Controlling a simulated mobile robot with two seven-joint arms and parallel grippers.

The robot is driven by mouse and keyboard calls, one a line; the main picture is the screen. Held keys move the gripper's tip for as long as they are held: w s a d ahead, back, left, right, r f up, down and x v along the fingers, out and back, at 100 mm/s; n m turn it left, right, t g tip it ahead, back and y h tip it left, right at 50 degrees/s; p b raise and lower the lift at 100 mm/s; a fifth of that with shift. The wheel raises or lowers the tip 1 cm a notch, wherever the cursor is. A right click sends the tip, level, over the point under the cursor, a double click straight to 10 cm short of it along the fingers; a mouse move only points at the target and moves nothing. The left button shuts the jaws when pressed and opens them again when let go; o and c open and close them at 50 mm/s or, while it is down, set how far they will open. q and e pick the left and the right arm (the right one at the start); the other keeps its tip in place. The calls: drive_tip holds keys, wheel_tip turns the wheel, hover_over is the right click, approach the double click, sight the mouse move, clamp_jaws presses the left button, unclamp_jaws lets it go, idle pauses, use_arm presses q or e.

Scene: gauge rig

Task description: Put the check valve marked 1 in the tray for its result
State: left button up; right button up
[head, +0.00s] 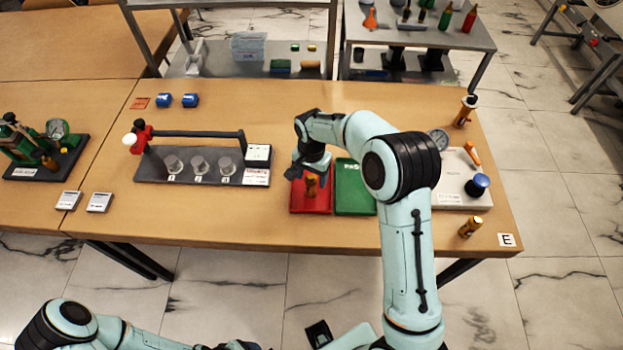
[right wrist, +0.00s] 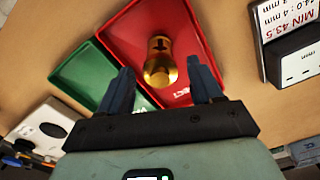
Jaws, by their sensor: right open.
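A brass check valve (right wrist: 160,62) with a dark arrow mark is in the red tray (right wrist: 205,20). In the head view this valve (head: 311,187) shows below my right gripper (head: 308,176). My right gripper is open, with its fingers on either side of the valve in the right wrist view and gaps beside it. No number is readable on the valve. The green tray (head: 354,200) is right beside the red one and looks empty. My left gripper (head: 238,345) is partly cut off at the bottom edge, away from the table.
Other brass pieces stand on the table's right side, one at the back (head: 465,110) and one near the front (head: 470,227). A pale gauge plate (head: 450,196) lies right of the trays.

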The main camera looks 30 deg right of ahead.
wheel_tip(320, 180, up, 10)
drive_tip(key=shift+f+p, duration=0.1)
drive_tip(key=shift+p, duration=0.25)
drive_tip(key=shift+s+f, duration=0.1)
idle(0.3)
